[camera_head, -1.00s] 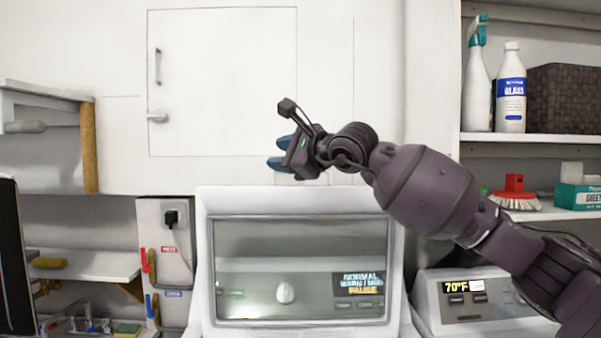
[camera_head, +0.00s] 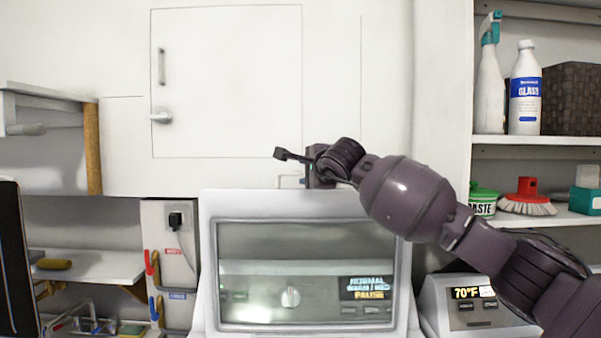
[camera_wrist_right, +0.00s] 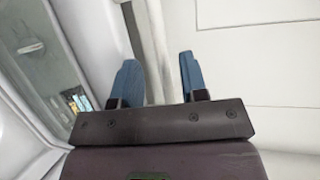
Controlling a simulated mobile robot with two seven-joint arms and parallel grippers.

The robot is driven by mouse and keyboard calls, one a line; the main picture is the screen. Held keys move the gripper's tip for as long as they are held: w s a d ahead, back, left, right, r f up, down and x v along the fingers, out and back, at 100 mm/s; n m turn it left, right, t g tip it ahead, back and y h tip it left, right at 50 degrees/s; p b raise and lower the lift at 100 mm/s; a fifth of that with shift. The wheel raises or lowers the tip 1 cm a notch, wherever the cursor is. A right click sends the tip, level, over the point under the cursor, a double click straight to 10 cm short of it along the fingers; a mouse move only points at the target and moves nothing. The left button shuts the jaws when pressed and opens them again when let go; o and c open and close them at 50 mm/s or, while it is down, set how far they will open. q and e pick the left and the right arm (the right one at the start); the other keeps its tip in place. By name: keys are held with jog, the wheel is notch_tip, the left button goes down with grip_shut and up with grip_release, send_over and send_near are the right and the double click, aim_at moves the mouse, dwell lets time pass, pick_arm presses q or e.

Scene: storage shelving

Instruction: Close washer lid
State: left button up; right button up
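The washer lid (camera_head: 207,265) stands raised in the lower middle of the head view, a white frame around a glass window. A control panel with a dial and a lit display shows through the glass. My right gripper (camera_head: 318,172) is just above the lid's top edge, right of its middle; its fingers are hidden there. In the right wrist view the two blue fingers (camera_wrist_right: 160,80) are spread apart with nothing held between them. The lid's frame and glass (camera_wrist_right: 50,60) lie at the left of that view. I cannot tell whether the gripper touches the lid. My left gripper is out of view.
A white wall cabinet (camera_head: 228,80) is behind the lid. At the right, a second appliance (camera_head: 470,305) reads 70°F, below shelves with a spray bottle (camera_head: 490,90), a white bottle (camera_head: 525,75) and a red brush (camera_head: 527,190). A low shelf (camera_head: 95,268) is at the left.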

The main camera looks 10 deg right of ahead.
aim_at(302, 173)
jog(key=shift+p+x, duration=0.4)
jog(key=shift+x, duration=2.05)
jog(key=shift+c, duration=0.2)
jog(key=shift+f, duration=0.1)
grip_shut()
